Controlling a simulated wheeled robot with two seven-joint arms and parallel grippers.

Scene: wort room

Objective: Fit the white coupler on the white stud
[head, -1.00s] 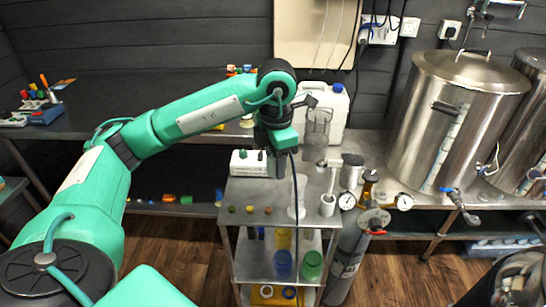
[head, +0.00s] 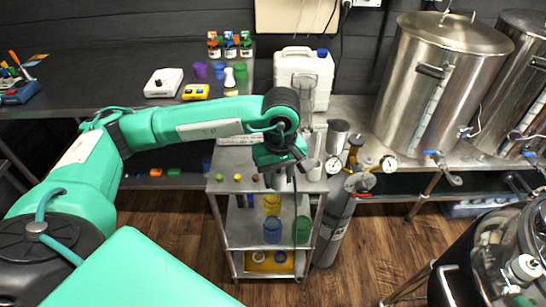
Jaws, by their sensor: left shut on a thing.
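My right gripper is out of view.
The steel trolley (head: 226,158) holds coloured cups on its lower shelves. A gas cylinder (head: 337,222) with gauges stands right of it. Large steel kettles (head: 425,95) and a white jug (head: 302,75) stand behind. Wooden floor (head: 390,250) is open between trolley and machine.

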